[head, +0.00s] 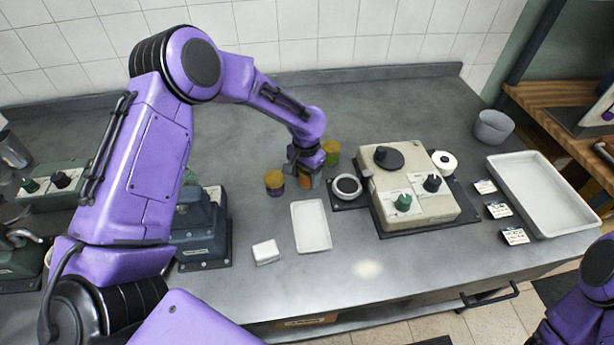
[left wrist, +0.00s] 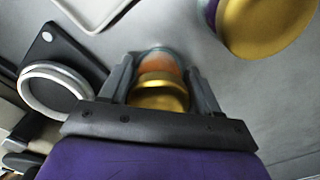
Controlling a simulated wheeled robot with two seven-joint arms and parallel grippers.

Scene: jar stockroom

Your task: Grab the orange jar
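The orange jar (head: 305,181) stands on the grey counter in the head view, mostly hidden by my left gripper (head: 305,165). In the left wrist view the orange jar (left wrist: 160,92) has a gold lid and an orange body. It lies between the two fingers of my left gripper (left wrist: 160,65). The fingers are very close to its sides; I cannot tell whether they touch it. The right gripper is not seen; only part of my right arm shows at the lower right.
A purple jar with a gold lid (head: 274,183) stands close left, and a green jar (head: 331,152) behind right. A ring-topped stand (head: 346,187) and beige machine (head: 408,187) are to the right. A white tray (head: 311,226) lies in front. The back counter is clear.

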